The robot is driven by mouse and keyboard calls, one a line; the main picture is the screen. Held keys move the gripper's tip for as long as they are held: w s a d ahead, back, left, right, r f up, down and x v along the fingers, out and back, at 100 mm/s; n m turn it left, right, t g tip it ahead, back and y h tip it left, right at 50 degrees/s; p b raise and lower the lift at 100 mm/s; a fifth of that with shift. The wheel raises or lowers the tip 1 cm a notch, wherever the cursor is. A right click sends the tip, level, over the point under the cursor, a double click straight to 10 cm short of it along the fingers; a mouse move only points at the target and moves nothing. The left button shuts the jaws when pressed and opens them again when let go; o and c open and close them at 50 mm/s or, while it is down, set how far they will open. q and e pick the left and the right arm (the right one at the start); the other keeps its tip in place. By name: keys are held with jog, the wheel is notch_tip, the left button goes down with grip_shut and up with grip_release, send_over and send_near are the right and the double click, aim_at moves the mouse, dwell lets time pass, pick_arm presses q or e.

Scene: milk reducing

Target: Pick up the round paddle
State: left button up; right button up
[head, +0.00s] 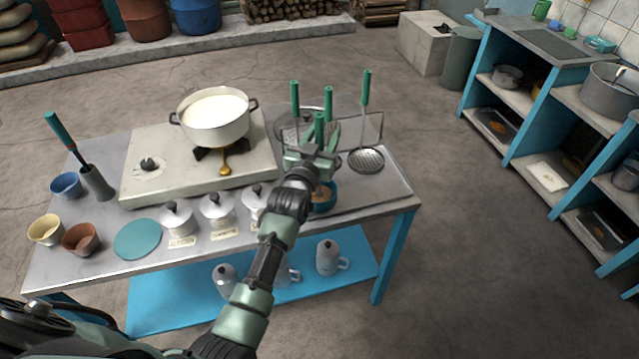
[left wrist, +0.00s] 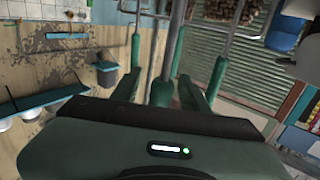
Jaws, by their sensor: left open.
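Several green-handled utensils stand or hang at a wire rack (head: 372,128) at the table's right end. The right one (head: 366,88) has a round perforated metal head (head: 366,160). Another green handle (head: 295,97) is at the left and one (head: 328,96) is behind my gripper. My left gripper (head: 320,138) is open, with a green handle between its fingers, also seen in the left wrist view (left wrist: 161,84). I cannot tell whether the fingers touch it. That utensil's head is hidden, so I cannot tell which is the round paddle. My right gripper is not in view.
A pot of milk (head: 214,118) sits on the stove (head: 150,192) left of the rack. Lidded white jars (head: 217,208) and a teal disc (head: 137,239) lie along the front edge. A teal bowl (head: 325,198) is close under my wrist. Shelves (head: 530,120) stand at the right.

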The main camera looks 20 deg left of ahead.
pick_arm(q)
grip_shut()
jog(key=shift+r, duration=0.1)
